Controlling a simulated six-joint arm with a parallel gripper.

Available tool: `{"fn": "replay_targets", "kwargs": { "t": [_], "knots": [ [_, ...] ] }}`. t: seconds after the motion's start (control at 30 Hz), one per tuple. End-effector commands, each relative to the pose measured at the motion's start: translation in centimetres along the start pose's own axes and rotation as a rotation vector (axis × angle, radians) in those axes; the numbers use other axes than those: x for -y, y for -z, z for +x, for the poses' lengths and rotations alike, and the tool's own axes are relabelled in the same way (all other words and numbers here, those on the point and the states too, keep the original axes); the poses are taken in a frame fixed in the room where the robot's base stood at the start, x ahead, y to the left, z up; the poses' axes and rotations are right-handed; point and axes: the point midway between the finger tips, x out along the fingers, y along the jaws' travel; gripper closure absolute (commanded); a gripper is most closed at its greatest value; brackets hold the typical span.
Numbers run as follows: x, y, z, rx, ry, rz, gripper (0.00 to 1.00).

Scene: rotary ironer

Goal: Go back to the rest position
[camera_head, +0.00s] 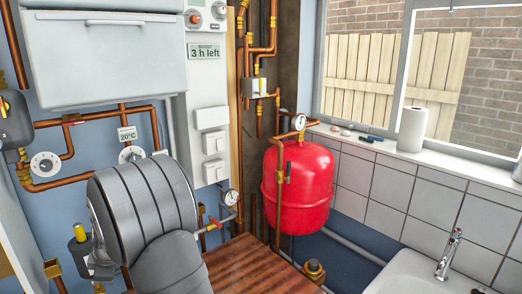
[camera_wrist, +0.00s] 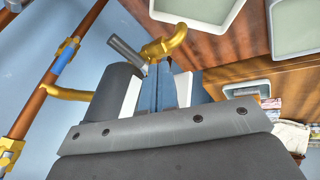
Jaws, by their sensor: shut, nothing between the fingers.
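My gripper (camera_wrist: 174,72) shows in the wrist view, with its two blue-grey fingers pressed together and nothing between them. A curved brass pipe end (camera_wrist: 168,43) and a grey handle (camera_wrist: 127,54) appear just beyond the fingertips; I cannot tell whether they touch. In the head view my gripper cannot be made out.
In the head view, copper pipes (camera_head: 88,119) and gauges line the blue wall. A red tank (camera_head: 300,190) stands in the corner beside a wooden worktop (camera_head: 248,268). A sink (camera_head: 412,272) is at the lower right. A white paper roll (camera_head: 411,130) stands on the windowsill.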

Motion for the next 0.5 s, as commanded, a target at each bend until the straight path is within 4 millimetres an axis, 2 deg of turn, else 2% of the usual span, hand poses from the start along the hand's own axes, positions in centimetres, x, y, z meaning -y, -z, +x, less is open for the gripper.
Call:
{"fn": "replay_targets", "kwargs": {
  "t": [0.5],
  "knots": [
    [1.11, 0.20, 0.79, 0.104, -0.031, 0.208, 1.00]
  ]
}}
